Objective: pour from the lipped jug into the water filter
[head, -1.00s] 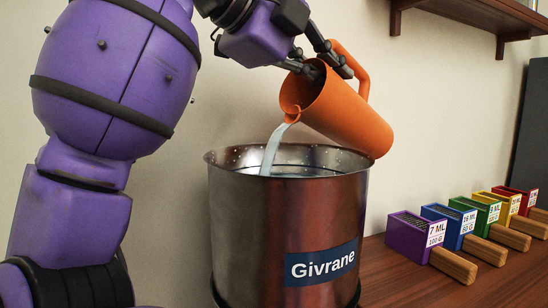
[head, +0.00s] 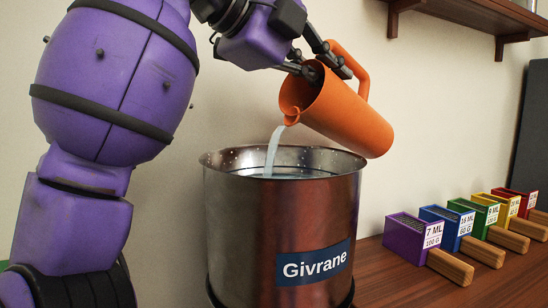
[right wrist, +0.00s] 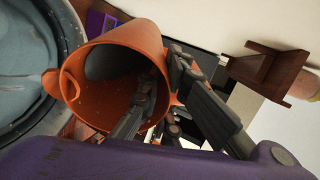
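The lipped jug (head: 345,112) is orange with a handle and hangs tilted over the left part of its lip, above the water filter (head: 250,225). The water filter is an open steel cylinder labelled "Givrane". A pale stream (head: 272,152) runs from the jug's lip into the filter, and liquid shows inside it. My right gripper (head: 325,70) is shut on the jug's wall near its rim. In the right wrist view, one finger is inside the jug (right wrist: 95,75) and the other outside, with the filter (right wrist: 40,110) at the left. My left gripper is not in view.
Several coloured boxes with wooden handles, such as the purple one (head: 409,239), stand in a row on the wooden surface (head: 400,280) right of the filter. A wooden shelf (head: 480,18) hangs at the upper right. A dark panel (head: 533,130) stands at the right edge.

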